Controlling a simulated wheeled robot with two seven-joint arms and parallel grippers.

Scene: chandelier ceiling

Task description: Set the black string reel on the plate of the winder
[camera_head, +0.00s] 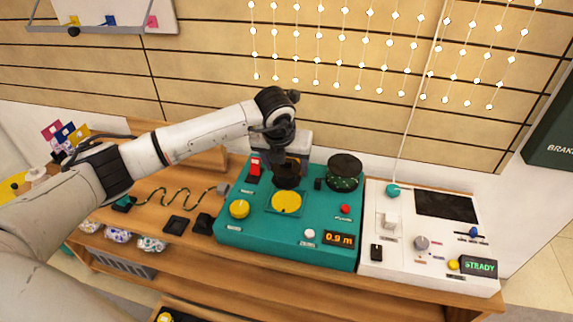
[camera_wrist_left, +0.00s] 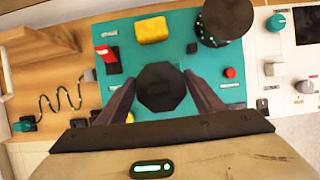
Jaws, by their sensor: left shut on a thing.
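The black string reel (camera_head: 286,181) is held between the fingers of my left gripper (camera_head: 288,168), low over the winder (camera_head: 225,222). The left wrist view shows the reel (camera_wrist_left: 162,87) as a dark, many-sided disc between the two fingers (camera_wrist_left: 163,95). The winder is a teal box with a round yellow plate (camera_head: 285,203) on its top. In the head view the reel appears just behind the plate; I cannot tell the exact gap between them. In the wrist view the plate is hidden. My right gripper is not in view.
A dark drum (camera_head: 345,168), red switch (camera_head: 254,168), yellow knob (camera_head: 239,208) and red button (camera_head: 345,209) stand on the winder. A white control box (camera_head: 375,265) adjoins it on the right. A green wavy cord (camera_head: 165,194) and black pads (camera_head: 175,225) lie left.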

